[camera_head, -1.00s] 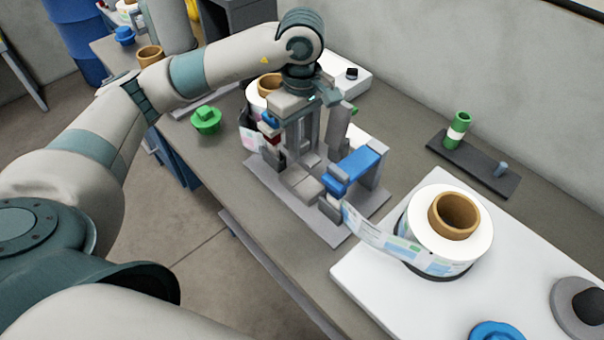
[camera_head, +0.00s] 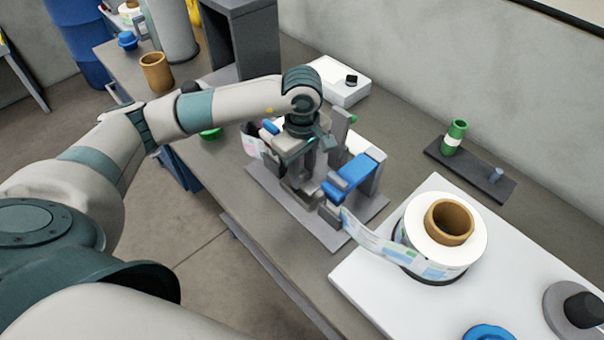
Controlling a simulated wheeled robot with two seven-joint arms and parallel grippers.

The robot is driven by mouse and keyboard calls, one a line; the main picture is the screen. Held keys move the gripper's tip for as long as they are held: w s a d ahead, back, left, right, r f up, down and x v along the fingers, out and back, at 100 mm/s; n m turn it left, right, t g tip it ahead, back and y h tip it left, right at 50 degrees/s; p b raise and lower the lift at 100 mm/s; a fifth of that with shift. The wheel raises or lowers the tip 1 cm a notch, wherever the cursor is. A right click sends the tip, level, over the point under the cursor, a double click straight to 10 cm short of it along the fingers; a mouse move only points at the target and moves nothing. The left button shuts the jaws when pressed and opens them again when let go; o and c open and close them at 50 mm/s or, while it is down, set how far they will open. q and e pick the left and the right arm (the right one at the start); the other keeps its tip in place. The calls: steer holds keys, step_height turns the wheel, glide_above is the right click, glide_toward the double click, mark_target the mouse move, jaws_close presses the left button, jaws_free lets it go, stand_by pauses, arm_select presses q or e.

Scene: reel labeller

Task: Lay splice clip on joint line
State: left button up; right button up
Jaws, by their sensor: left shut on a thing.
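The splice fixture, a grey plate (camera_head: 362,215) with upright grey blocks, stands on the bench in mid-view. A blue clamp part (camera_head: 352,174) sits at its right side. A printed label strip (camera_head: 368,238) runs from the fixture to the white label reel (camera_head: 447,233); another strip end (camera_head: 249,147) shows at its left. My left gripper (camera_head: 303,190) points down low over the middle of the fixture, between the two blue parts. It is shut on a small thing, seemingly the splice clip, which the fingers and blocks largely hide. The joint line is hidden too. My right gripper is out of view.
A white box (camera_head: 340,82) stands behind the fixture. A dark tray with a green-and-white roll (camera_head: 453,140) lies at the right rear. The white machine top (camera_head: 365,290) carries the reel. A brown core (camera_head: 156,72) and a grey housing (camera_head: 240,40) stand at the back left.

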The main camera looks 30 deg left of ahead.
arm_select(q)
steer(key=shift+f, duration=0.75)
steer(key=shift+f, duration=0.2)
steer(key=o, duration=1.1)
steer(key=shift+c, duration=0.2)
steer(key=shift+r, duration=0.1)
